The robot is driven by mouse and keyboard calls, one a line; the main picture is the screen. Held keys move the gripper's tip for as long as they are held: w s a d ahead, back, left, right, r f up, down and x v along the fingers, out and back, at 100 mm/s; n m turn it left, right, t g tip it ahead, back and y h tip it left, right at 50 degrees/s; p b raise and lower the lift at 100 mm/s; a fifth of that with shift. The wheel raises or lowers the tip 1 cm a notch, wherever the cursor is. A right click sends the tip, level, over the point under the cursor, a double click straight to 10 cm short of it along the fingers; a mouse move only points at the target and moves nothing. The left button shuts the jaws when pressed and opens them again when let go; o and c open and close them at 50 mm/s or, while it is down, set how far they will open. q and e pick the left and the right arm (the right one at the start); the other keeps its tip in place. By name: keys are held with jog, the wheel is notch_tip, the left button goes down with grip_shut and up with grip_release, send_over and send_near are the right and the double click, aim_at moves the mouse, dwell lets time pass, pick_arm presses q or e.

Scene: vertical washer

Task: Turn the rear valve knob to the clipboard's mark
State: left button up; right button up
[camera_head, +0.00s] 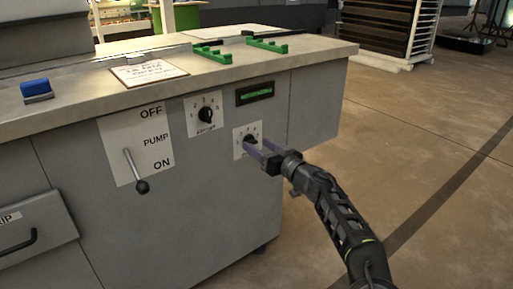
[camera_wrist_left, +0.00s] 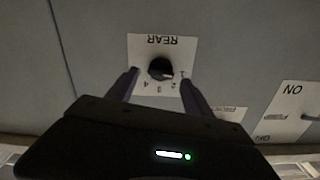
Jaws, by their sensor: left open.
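The rear valve knob (camera_wrist_left: 160,69) is a black dial on a white plate (camera_wrist_left: 143,46) lettered REAR, upside down in the left wrist view. A pale mark on it seems to face the 1–2 side, though I cannot tell exactly. It is the lower right knob (camera_head: 250,139) in the head view. My left gripper (camera_wrist_left: 159,77) is open, with one purple-grey finger on each side of the knob; contact is unclear. It also shows in the head view (camera_head: 259,151). The clipboard (camera_head: 148,72) lies on the counter; its writing is too small to read. My right gripper is out of view.
Another knob (camera_head: 206,115) sits up and left of the rear one. A pump lever (camera_head: 136,170) hangs toward ON. A green display (camera_head: 255,93) is above. A blue-topped block (camera_head: 37,88) and green brackets (camera_head: 212,54) are on the counter. Floor is open at right.

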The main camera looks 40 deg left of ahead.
pick_arm(q)
jog(key=shift+x, duration=0.9)
jog(key=shift+c, duration=0.6)
grip_shut()
